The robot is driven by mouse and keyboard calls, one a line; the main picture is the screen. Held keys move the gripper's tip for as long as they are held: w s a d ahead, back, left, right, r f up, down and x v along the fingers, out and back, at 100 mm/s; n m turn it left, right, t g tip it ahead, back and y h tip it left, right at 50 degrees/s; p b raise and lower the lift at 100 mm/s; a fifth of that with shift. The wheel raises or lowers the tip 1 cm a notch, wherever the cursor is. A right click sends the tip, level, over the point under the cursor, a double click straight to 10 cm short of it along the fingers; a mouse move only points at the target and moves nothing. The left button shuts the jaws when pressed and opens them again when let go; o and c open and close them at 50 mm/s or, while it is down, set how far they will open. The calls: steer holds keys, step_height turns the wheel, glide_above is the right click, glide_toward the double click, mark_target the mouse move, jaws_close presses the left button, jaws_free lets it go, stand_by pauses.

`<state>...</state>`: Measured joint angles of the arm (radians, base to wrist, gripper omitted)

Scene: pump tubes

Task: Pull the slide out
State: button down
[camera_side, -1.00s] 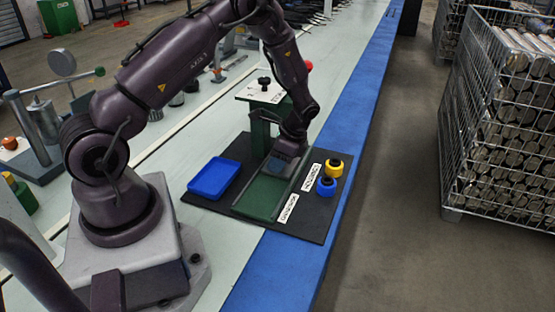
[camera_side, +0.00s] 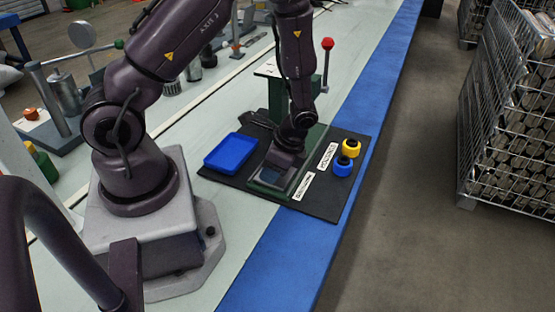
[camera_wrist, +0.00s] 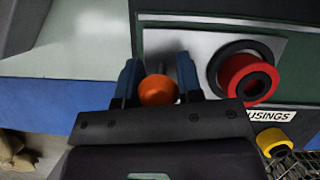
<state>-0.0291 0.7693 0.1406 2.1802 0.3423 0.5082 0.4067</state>
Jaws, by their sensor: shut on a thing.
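The slide (camera_wrist: 205,50) is a light grey plate in the green track, which shows in the side view (camera_side: 262,190). An orange knob (camera_wrist: 158,90) stands on the plate. My gripper (camera_wrist: 160,72) has its two dark blue fingers on either side of this knob and is shut on it. A red ring (camera_wrist: 247,78) with black parts sits on the plate to the right of the knob. In the side view my gripper (camera_side: 278,172) is low over the near part of the track and hides most of the slide and the knob.
A blue tray (camera_side: 231,153) lies left of the track on the black mat (camera_side: 325,208). A yellow part (camera_side: 351,147) and a blue part (camera_side: 343,165) stand to the right, by white labels. A red-knobbed lever (camera_side: 327,60) rises behind. The blue bench edge is clear.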

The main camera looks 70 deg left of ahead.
steer(key=c, duration=0.9)
jaws_free()
steer(key=shift+s+d, duration=0.2)
steer(key=shift+d, duration=0.15)
steer(key=shift+a, duration=0.1)
steer(key=shift+w+r, duration=0.15)
steer(key=shift+r, duration=0.05)
steer(key=v, duration=1.2)
steer(key=shift+r, duration=0.25)
steer(key=shift+w, duration=0.1)
steer(key=s+d+r+n+t+h, duration=0.1)
steer(key=s+r+n+t, duration=0.1)
steer(key=r, duration=0.4)
steer(key=s+d+r+n+t, duration=0.2)
steer(key=s+r+t, duration=0.2)
steer(key=r, duration=0.2)
steer(key=s+d+r+n+t+h, duration=0.1)
steer(key=s+d+r+n+t, duration=0.1)
steer(key=r, duration=0.5)
steer(key=shift+s+d+n+t+h, duration=0.35)
steer(key=shift+s+t, duration=0.25)
steer(key=shift+s, duration=0.3)
